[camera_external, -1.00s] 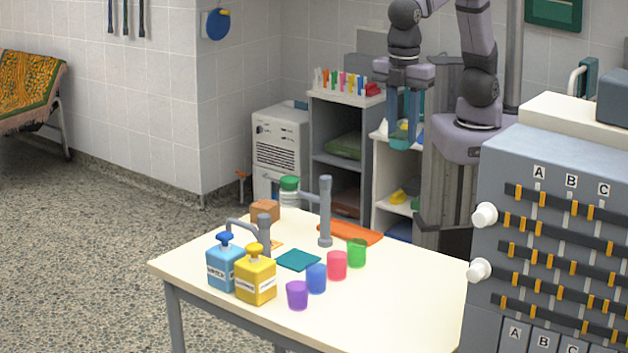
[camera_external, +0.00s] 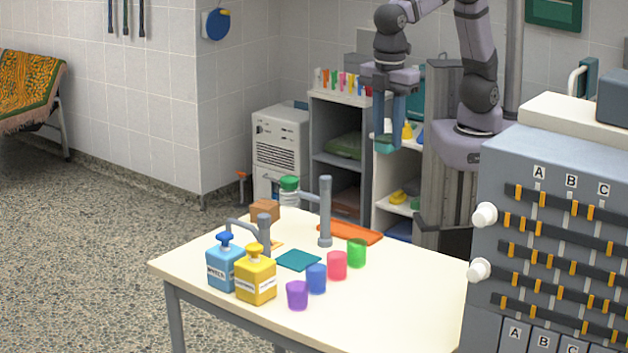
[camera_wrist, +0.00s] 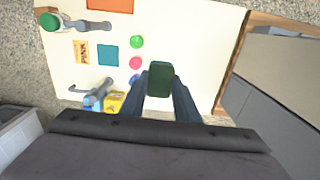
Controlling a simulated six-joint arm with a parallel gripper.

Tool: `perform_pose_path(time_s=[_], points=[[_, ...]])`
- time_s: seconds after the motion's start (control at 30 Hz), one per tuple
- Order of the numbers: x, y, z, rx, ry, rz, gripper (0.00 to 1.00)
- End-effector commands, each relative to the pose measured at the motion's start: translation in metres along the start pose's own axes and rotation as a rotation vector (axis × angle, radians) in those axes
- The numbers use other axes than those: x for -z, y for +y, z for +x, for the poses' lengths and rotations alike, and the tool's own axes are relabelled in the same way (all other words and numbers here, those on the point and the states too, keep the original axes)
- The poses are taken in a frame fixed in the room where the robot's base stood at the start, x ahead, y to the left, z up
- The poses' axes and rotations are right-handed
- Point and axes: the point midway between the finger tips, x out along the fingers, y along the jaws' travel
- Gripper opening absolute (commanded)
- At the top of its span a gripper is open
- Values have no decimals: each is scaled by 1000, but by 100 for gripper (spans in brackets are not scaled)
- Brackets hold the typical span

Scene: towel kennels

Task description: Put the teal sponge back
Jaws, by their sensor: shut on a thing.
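My gripper (camera_external: 386,138) is shut on the teal sponge (camera_external: 382,143) and holds it in the air in front of the shelves, beyond the table's far edge in the external view. In the wrist view the sponge (camera_wrist: 160,79) is a dark green block between my fingertips, shaded. A flat teal square (camera_external: 298,260) lies on the table; it also shows in the wrist view (camera_wrist: 107,55), left of the held sponge.
The cream table (camera_external: 390,310) holds purple (camera_external: 297,295), blue (camera_external: 316,279), red (camera_external: 337,265) and green (camera_external: 357,253) cups, blue (camera_external: 224,266) and yellow (camera_external: 256,278) pump bottles, a grey post (camera_external: 325,212) and an orange mat (camera_external: 352,233). The table's right front is clear.

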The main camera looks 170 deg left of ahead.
Motion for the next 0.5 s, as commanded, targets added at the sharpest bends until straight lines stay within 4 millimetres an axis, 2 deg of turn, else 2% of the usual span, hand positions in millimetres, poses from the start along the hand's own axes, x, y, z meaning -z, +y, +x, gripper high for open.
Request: perform_pose_path(time_s=[0.03, 0.1, 0.2, 0.27, 0.5], points=[[-4, 14, 15, 0, -2, 40, 10], [-17, 29, 31, 0, -3, 84, 10], [-39, 42, 55, 1, -3, 135, 10], [-53, 48, 70, 0, -3, 162, 10], [-108, 60, 141, 1, -5, 235, 10]])
